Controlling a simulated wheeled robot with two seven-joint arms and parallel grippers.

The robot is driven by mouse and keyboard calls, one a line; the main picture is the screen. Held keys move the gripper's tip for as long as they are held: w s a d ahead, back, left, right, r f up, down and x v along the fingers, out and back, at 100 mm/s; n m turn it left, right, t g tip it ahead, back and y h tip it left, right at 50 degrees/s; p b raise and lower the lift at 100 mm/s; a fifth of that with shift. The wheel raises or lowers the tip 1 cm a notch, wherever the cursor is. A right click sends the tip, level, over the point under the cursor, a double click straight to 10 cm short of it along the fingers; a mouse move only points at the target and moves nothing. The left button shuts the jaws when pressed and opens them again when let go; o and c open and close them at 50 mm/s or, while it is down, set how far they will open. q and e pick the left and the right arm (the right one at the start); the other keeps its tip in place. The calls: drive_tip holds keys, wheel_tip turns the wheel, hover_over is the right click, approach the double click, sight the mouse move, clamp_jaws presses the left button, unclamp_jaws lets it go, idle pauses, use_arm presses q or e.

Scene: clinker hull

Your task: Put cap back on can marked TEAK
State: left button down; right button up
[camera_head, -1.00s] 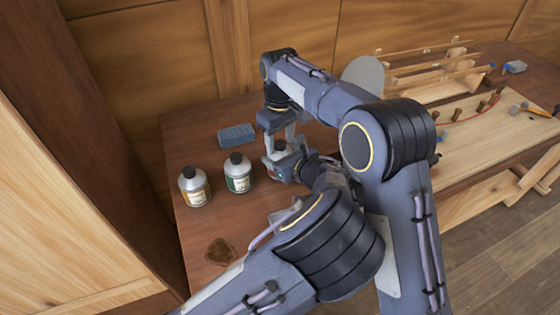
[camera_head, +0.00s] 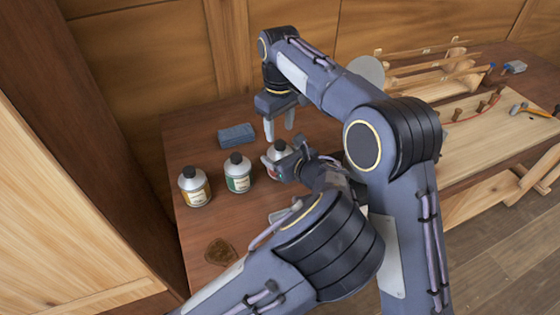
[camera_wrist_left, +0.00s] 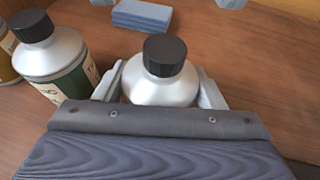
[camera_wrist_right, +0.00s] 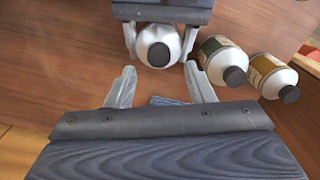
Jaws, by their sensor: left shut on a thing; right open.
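A white can with a red label (camera_head: 269,161) stands upright on the bench, a black cap (camera_head: 279,145) sitting on its neck. My left gripper (camera_head: 284,164) is shut around this can's body; in the left wrist view its fingers flank the can (camera_wrist_left: 160,90) and the cap (camera_wrist_left: 164,52) looks level. My right gripper (camera_head: 279,136) is open and empty just above and behind the cap. In the right wrist view, the capped can (camera_wrist_right: 172,38) lies beyond its open fingers (camera_wrist_right: 161,84). The red label's wording is not readable, so I cannot confirm TEAK.
A green-labelled can (camera_head: 238,182) and a yellow-labelled can (camera_head: 195,197), both black-capped, stand to the left. A blue block (camera_head: 236,134) lies behind them. A brown patch (camera_head: 220,252) lies at the front. Wooden planks and tools lie at right.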

sight(280, 143)
drive_tip(key=n, duration=0.2)
drive_tip(key=shift+a+r+n, duration=0.2)
drive_tip(key=shift+r+n, duration=0.05)
drive_tip(key=shift+n, duration=0.15)
drive_tip(key=shift+s+r+n, duration=0.1)
drive_tip(key=shift+r+n, duration=0.2)
drive_tip(key=shift+n, duration=0.7)
drive_tip(key=r+n, duration=0.1)
drive_tip(key=n, duration=0.1)
drive_tip(key=r+n, duration=0.1)
drive_tip(key=n, duration=0.1)
drive_tip(key=shift+d+r, duration=0.15)
drive_tip(key=shift+d, duration=0.15)
drive_tip(key=shift+f, duration=4)
drive_tip(key=shift+c, duration=0.5)
